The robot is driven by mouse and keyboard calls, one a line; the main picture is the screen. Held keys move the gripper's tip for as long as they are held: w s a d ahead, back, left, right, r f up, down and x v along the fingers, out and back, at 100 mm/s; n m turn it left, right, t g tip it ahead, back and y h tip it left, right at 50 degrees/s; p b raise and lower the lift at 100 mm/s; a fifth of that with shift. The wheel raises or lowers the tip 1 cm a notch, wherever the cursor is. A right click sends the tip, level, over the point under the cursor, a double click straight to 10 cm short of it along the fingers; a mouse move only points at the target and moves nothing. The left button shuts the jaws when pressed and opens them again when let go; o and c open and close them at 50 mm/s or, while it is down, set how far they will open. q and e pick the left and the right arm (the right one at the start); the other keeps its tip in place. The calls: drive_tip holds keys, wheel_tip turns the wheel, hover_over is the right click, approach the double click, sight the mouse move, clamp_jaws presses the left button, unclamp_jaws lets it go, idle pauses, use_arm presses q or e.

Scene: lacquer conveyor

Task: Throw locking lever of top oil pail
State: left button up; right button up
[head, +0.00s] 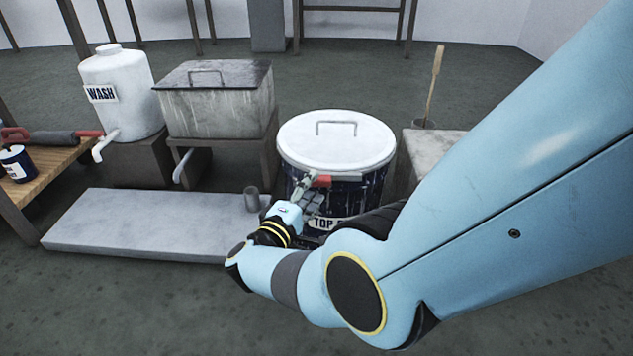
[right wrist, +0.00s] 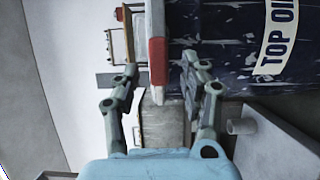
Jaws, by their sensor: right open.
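The top oil pail (head: 376,190) is dark blue with white flecks and a white lid (head: 300,138) with a handle on top. Its label (right wrist: 277,38) reads "TOP OI" in the right wrist view. The red locking lever (head: 344,178) lies at the front of the pail, just below the lid rim; its red grip (right wrist: 157,62) also shows in the right wrist view. My right gripper (head: 309,184) is open at the pail's front. In the right wrist view, the lever's red grip lies between the open fingers (right wrist: 160,66). My left gripper is out of view.
A pale slab (head: 150,222) with a small grey cup (head: 251,199) lies left of the pail. A metal tank (head: 215,105) and a white WASH jug (head: 122,88) stand behind it on stands. A grey block (head: 430,150) is right of the pail.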

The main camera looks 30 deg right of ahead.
drive_tip(key=v, duration=0.4)
drive_tip(key=shift+w, duration=0.1)
idle(0.3)
